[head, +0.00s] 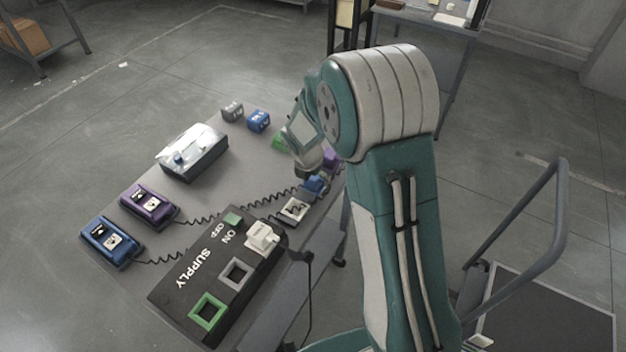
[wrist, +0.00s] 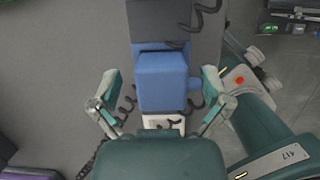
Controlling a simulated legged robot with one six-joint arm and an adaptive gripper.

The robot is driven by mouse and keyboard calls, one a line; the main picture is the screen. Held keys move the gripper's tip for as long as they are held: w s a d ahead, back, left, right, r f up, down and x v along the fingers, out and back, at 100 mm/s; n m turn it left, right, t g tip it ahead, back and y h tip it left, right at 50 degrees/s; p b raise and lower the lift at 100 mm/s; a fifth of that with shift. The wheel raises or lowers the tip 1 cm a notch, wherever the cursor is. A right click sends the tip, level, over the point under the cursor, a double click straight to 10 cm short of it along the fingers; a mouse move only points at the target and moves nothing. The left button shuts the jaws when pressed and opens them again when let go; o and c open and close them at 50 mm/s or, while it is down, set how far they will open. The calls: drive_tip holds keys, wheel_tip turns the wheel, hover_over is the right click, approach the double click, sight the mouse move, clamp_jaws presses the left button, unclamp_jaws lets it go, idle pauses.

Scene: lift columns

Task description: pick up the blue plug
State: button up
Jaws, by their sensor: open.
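The blue plug (head: 314,184) lies near the right edge of the table, close to the end of a coiled cord. In the wrist view the blue plug (wrist: 162,82) fills the space ahead of my gripper (wrist: 161,92). My gripper is open, with one finger on each side of the plug and visible gaps between. In the head view my gripper (head: 306,168) is beside the plug and partly hidden by my arm. I cannot tell its height over the plug.
The purple plug (head: 331,159) is close behind. A white marked plate (head: 294,209) and the black supply box (head: 190,290) are in front. Blue (head: 258,121), grey (head: 232,110) and green (head: 279,143) blocks stand farther back. Coiled cords run to blue (head: 110,242) and purple (head: 149,206) devices.

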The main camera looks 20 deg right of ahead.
drive_tip(key=shift+f, duration=0.4)
drive_tip(key=c, duration=1.2)
drive_tip(key=shift+o, duration=0.2)
drive_tip(key=shift+r, duration=0.1)
drive_tip(key=shift+w+r, duration=0.1)
drive_tip(key=shift+r, duration=0.2)
drive_tip(key=v, duration=0.3)
drive_tip(key=shift+d+r, duration=0.2)
drive_tip(key=shift+d, duration=0.15)
drive_tip(key=s+r, duration=0.9)
drive_tip(key=s, duration=0.4)
drive_tip(key=shift+s, duration=0.25)
